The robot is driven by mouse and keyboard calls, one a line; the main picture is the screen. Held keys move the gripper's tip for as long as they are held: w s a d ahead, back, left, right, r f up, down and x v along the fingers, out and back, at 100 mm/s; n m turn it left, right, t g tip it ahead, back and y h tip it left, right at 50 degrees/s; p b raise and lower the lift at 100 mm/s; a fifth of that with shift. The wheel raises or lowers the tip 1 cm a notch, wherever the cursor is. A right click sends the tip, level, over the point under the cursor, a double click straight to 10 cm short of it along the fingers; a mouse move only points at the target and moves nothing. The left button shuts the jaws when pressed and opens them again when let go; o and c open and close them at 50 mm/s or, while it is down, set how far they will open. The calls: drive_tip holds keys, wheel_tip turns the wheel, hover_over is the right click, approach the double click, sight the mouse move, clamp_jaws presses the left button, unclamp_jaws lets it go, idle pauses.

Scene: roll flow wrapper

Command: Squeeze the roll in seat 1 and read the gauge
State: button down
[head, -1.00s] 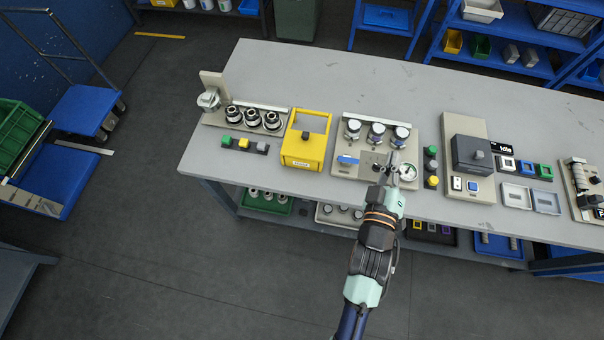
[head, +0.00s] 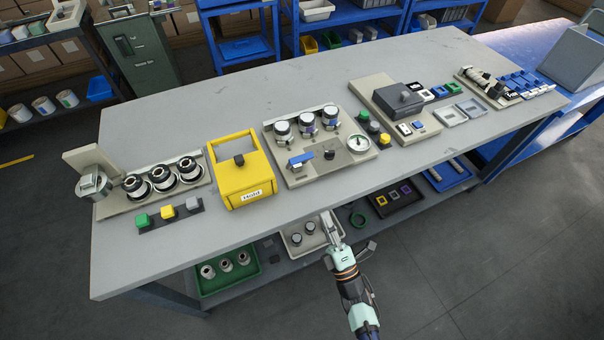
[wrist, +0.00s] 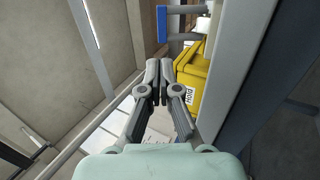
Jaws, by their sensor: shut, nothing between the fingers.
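The panel (head: 322,165) in the middle of the table holds a row of three rolls with silvery tops: the left (head: 282,131), the middle (head: 306,122) and the right roll (head: 331,117). I cannot read which is seat 1. A round white-faced gauge (head: 358,142) sits at the panel's right; its reading is too small to tell. A blue-handled part (head: 301,160) and a dark knob (head: 329,154) are at its front. My gripper (head: 327,216) is shut and empty, just off the table's front edge, apart from the panel. It also shows shut in the wrist view (wrist: 159,66).
A yellow box (head: 240,172) marked Hold stands left of the panel; it also shows in the wrist view (wrist: 190,82). A board with dark rolls (head: 163,178) is further left. Trays, one green (head: 228,276), lie on the lower shelf. The table's back is clear.

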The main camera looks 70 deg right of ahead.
sight(299, 161)
drive_tip(key=b+x, duration=0.1)
drive_tip(key=x, duration=1.3)
drive_tip(key=shift+w+r, duration=0.1)
